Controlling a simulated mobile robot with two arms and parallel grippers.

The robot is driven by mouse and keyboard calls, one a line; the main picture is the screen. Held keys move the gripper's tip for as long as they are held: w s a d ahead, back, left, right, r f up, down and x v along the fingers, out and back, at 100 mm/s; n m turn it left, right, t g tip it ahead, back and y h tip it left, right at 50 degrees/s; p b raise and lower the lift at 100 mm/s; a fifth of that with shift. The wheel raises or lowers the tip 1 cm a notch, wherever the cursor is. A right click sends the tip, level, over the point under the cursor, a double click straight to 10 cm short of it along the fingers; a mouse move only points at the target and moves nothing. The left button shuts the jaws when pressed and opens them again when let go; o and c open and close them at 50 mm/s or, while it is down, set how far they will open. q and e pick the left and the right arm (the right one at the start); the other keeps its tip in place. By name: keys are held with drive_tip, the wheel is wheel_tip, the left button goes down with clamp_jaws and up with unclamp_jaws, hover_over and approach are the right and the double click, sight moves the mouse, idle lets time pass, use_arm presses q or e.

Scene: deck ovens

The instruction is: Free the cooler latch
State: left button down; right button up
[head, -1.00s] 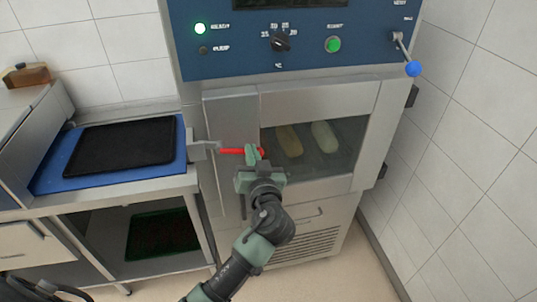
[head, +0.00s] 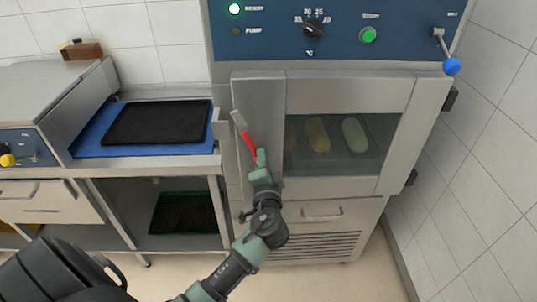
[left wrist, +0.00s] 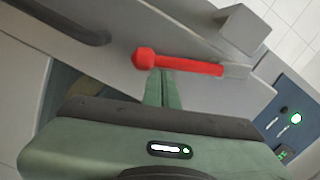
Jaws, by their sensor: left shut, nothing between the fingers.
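The cooler latch has a red handle (head: 248,142) on a grey metal end (head: 238,119) at the left edge of the cooler door (head: 345,92). The handle slants down to the right from the metal end. In the left wrist view the red handle (left wrist: 185,64) lies across the fingertips, its round knob at the left. My left gripper (head: 262,157) is shut and empty, its tips at the handle's lower end. Whether they touch it I cannot tell. The door looks closed. My right gripper is not in view.
A black tray (head: 158,122) on a blue mat (head: 88,143) lies on the counter to the left. Above the door is a blue panel with a dial (head: 313,30), a green button (head: 368,35) and a blue-knobbed lever (head: 451,66). A tiled wall bounds the right.

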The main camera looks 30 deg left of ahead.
use_arm(q)
drive_tip(key=shift+s+a+f+m, duration=0.25)
drive_tip(key=shift+a+m, duration=0.1)
drive_tip(key=shift+m, duration=0.25)
drive_tip(key=shift+s+a+f+m, duration=0.25)
drive_tip(key=shift+a+m, duration=0.1)
drive_tip(key=shift+m, duration=0.25)
drive_tip(key=shift+s+a+f+m, duration=0.15)
drive_tip(key=shift+a+m, duration=0.15)
drive_tip(key=shift+m, duration=0.25)
drive_tip(key=shift+s+a+f+m, duration=0.15)
drive_tip(key=shift+a+m, duration=0.1)
drive_tip(key=shift+m, duration=0.3)
drive_tip(key=shift+r, duration=0.1)
drive_tip(key=shift+w, duration=0.1)
